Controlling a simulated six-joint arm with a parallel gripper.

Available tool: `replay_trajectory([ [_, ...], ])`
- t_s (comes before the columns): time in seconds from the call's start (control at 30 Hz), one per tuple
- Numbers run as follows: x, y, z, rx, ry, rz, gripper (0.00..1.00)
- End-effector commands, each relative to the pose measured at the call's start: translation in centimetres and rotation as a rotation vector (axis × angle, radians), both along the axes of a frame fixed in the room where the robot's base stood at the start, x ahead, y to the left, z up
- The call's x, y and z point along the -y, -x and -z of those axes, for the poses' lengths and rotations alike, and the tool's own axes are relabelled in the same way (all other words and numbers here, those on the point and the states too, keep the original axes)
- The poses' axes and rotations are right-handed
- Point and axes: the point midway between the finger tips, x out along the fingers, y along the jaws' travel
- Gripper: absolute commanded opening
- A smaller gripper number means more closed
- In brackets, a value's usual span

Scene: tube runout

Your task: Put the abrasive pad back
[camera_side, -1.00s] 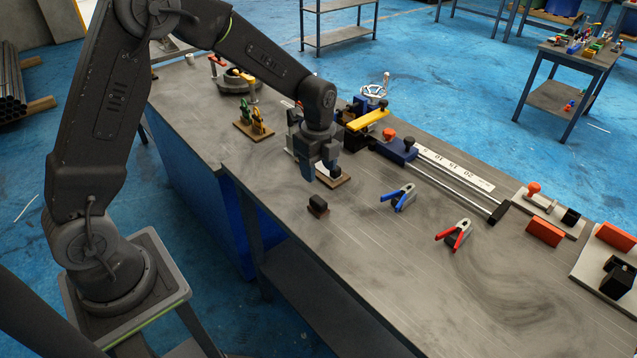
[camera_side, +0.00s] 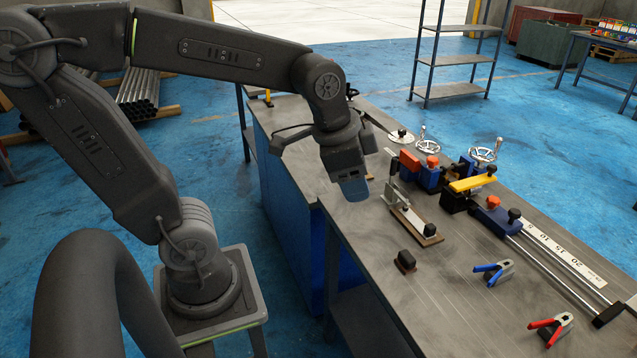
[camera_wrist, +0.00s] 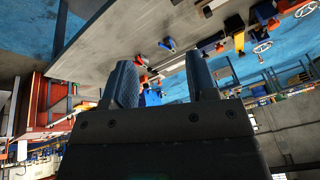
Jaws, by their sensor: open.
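A small dark block with a brownish base (camera_side: 405,261), which looks like the abrasive pad, sits alone near the bench's front edge in the side view. My gripper (camera_side: 354,190) hangs in the air above and to the left of it, apart from it. In the wrist view its two blue-grey fingers (camera_wrist: 161,75) are spread, with nothing held between them. A wooden board (camera_side: 432,239) carrying a pale strip, a black knob and an upright grey clamp lies behind the block. I cannot pick out the block surely in the wrist view.
Blue-handled pliers (camera_side: 494,272) and red-handled pliers (camera_side: 551,326) stand on the bench (camera_side: 455,300) to the right. A vise-like fixture with a yellow bar (camera_side: 472,183) and long rods with a scale (camera_side: 565,256) run along the back. Bare bench top surrounds the block.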

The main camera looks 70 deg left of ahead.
Motion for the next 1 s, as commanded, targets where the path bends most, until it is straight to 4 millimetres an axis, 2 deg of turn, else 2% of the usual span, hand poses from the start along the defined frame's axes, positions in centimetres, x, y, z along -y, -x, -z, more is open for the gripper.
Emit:
replay_trajectory([
  [0.03,0.1,1.6,-0.4,0.036,0.03,-0.074,0.53],
  [0.1,0.3,3.3,-0.6,0.069,0.076,-0.174,0.53],
  [0.3,0.4,6.0,-0.4,0.122,0.163,-0.345,0.53],
  [1.0,0.4,6.4,-0.4,0.128,0.176,-0.373,0.53],
])
